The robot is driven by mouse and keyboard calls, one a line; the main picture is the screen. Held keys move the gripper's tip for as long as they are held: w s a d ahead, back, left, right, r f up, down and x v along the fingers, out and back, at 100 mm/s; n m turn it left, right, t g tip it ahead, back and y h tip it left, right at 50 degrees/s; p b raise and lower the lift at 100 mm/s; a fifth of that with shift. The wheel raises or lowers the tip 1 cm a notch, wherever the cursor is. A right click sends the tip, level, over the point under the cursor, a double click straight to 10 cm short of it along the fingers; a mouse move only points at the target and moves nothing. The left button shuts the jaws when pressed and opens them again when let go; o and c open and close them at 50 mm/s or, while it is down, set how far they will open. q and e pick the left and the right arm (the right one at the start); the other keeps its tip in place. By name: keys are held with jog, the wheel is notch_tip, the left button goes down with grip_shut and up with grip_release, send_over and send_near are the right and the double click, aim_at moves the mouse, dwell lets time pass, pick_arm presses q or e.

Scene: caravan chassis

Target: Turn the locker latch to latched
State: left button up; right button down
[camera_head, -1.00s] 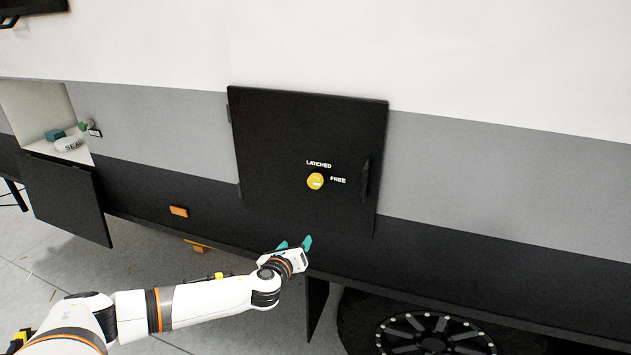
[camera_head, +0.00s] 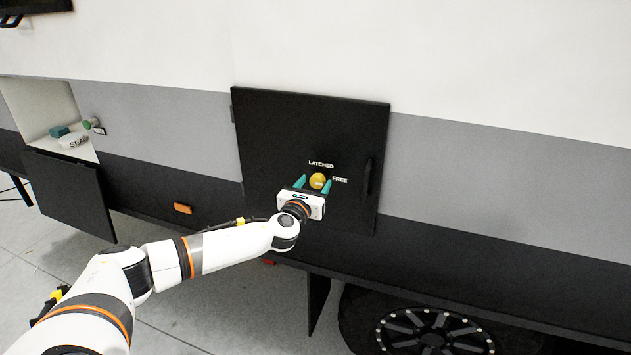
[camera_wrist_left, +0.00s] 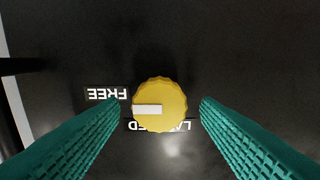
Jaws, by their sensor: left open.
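The locker latch is a round yellow knob (camera_head: 317,181) on the black locker door (camera_head: 275,135). In the head view the word LATCHED stands above it and FREE to its right. In the left wrist view the knob (camera_wrist_left: 159,105) shows a white bar that points toward the FREE label (camera_wrist_left: 107,94). My left gripper (camera_head: 314,184) is open in front of the door. Its teal fingers (camera_wrist_left: 160,130) stand on either side of the knob, with a gap on each side in the wrist view. Whether they reach past its front face I cannot tell. My right gripper is not in view.
A black handle (camera_head: 367,177) stands out from the door, right of the knob. An open compartment (camera_head: 38,105) with a lowered flap (camera_head: 68,192) is at the left. A wheel (camera_head: 430,332) shows below the chassis. The wall right of the door is clear.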

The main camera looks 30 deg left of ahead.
pick_arm(q)
jog(key=shift+w+a, duration=0.15)
jog(key=shift+w, duration=0.5)
jog(key=shift+c, duration=0.6)
jog(key=c, duration=0.9)
jog(key=shift+o, duration=0.2)
